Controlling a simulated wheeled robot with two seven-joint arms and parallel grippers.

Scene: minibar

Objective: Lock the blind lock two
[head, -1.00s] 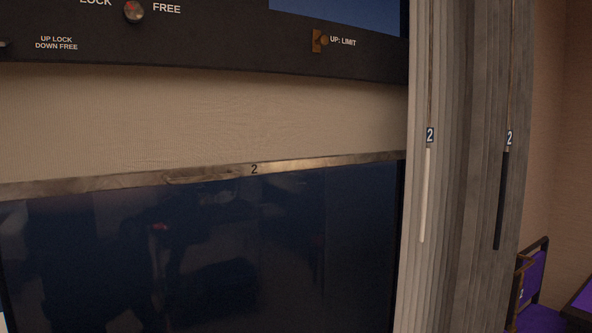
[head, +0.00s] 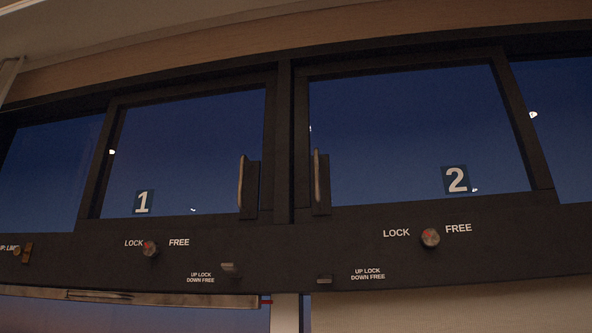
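A small dark lever (head: 324,280) labelled "UP LOCK DOWN FREE" sits on the black frame below window 2, left of its label (head: 367,274). It looks roughly horizontal and lower than the matching lever (head: 228,268) on the window 1 side; its exact position is too small to tell. A round knob (head: 430,238) with a red mark sits between the words LOCK and FREE below window 2. Which of these is blind lock two, I cannot tell. Neither gripper is in view.
Window 1 (head: 190,145) and window 2 (head: 405,130) have upright handles (head: 246,186) beside the middle post. Another LOCK/FREE knob (head: 150,249) sits under window 1. A metal blind bar (head: 160,299) shows at lower left, and a beige blind (head: 450,312) at lower right.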

